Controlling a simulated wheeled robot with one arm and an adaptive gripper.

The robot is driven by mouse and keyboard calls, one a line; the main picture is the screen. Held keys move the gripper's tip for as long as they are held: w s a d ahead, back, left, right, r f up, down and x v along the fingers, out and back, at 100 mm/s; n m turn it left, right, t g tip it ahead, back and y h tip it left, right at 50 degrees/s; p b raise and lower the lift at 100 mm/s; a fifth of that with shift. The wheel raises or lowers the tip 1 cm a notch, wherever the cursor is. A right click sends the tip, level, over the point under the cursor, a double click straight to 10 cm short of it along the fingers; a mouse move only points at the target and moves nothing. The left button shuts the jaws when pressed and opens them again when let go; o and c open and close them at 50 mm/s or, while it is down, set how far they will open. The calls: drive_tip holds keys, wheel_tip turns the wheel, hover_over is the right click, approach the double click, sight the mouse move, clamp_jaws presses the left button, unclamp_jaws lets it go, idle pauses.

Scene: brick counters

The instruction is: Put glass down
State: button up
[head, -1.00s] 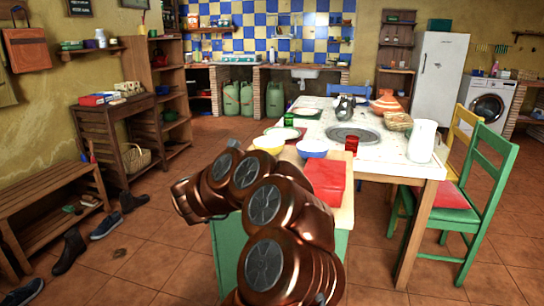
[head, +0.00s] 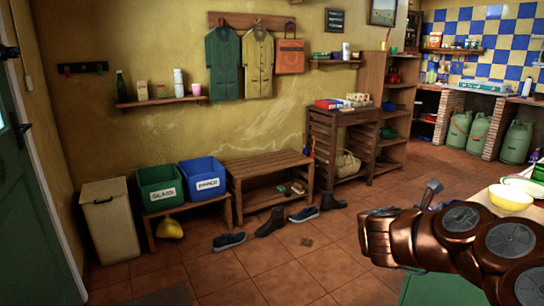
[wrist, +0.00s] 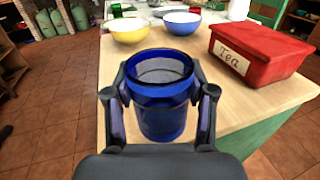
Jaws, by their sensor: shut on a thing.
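A blue see-through glass (wrist: 162,118) stands upright between the fingers of my gripper (wrist: 160,88) in the wrist view. The fingers are shut on its sides. Behind it is the pale wooden counter top (wrist: 120,75); I cannot tell whether the glass touches it. In the head view my arm reaches in from the right edge, and the glass cannot be made out there.
A red tea box (wrist: 262,55) is on the counter right of the glass. A yellow bowl (wrist: 129,30) and a blue bowl (wrist: 182,22) are behind it. By the left wall are a green crate marked glass (head: 160,187), a blue crate (head: 204,180) and a bench (head: 268,166).

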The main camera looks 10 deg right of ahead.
drive_tip(key=w+a+f+n+t+y, duration=0.1)
drive_tip(key=w+a+n+t+y, duration=0.25)
drive_tip(key=w+a+t, duration=0.5)
drive_tip(key=w+a+n+t+y, duration=0.25)
drive_tip(key=w+a+n, duration=0.25)
drive_tip(key=w, duration=0.6)
drive_tip(key=w+a+f+n+t+y, duration=0.1)
drive_tip(key=w+a+n+t+y, duration=0.2)
drive_tip(key=a, duration=0.5)
drive_tip(key=w+a+f+n+t+y, duration=0.1)
drive_tip(key=w+a+f+n+y, duration=0.15)
drive_tip(key=a+y, duration=0.4)
drive_tip(key=w+a+n+t+y, duration=0.2)
drive_tip(key=a+n+y, duration=0.1)
drive_tip(key=a, duration=0.7)
wheel_tip(320, 180, up, 24)
drive_tip(key=p, duration=2.4)
drive_tip(key=shift+s+f, duration=0.15)
drive_tip(key=shift+h, duration=0.25)
